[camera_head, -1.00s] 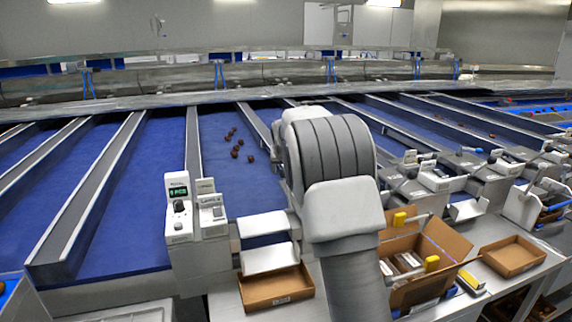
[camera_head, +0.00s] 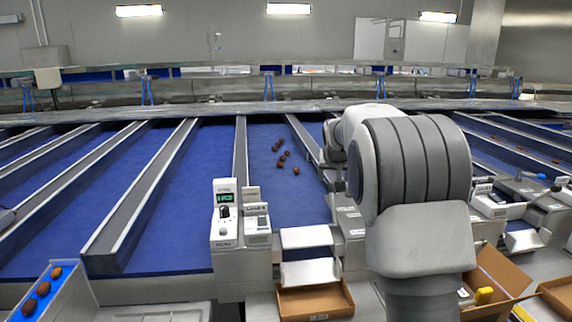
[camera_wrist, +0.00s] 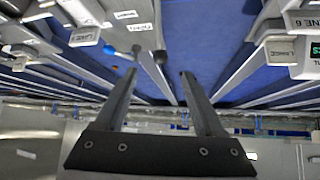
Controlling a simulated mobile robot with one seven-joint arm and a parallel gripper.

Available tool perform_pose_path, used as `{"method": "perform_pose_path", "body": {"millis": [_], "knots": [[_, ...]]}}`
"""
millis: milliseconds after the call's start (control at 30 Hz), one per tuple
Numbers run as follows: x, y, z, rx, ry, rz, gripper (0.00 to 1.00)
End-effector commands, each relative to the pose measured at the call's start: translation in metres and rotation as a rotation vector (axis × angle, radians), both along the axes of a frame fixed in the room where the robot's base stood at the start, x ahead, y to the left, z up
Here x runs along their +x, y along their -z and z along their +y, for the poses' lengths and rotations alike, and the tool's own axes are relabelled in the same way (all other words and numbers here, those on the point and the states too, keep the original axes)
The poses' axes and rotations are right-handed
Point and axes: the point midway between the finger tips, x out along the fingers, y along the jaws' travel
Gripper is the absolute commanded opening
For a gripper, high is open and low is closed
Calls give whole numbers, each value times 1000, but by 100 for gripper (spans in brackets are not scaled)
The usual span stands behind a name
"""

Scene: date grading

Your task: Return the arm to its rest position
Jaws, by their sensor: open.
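My gripper (camera_wrist: 158,84) shows in the wrist view with its two dark fingers apart and nothing between them. The wrist view is upside down, with blue sorting lanes and lane boxes beyond the fingers. In the head view my grey and white arm stands bent at right of centre. It hides part of the lanes and the front bench.
Several dates (camera_head: 283,157) lie on a blue lane (camera_head: 305,200). A control box (camera_head: 225,213) with a green display stands at the lane's front. An empty cardboard tray (camera_head: 316,301) sits below the chute. An open carton (camera_head: 498,277) is right of my arm.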

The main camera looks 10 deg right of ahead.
Motion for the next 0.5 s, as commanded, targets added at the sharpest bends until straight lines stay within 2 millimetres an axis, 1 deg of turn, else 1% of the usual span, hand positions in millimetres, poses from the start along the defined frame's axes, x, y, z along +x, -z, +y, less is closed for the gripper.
{"method": "perform_pose_path", "body": {"millis": [67, 167, 267, 300, 467, 500], "knots": [[-9, -8, 3, 5, -3, 1, 71], [-31, -18, 9, 18, -12, 14, 71], [-60, -31, 17, 32, -25, 31, 71], [-73, -35, 20, 37, -31, 38, 71], [-124, -49, 36, 56, -60, 67, 71], [-138, -51, 39, 60, -67, 76, 71]]}}
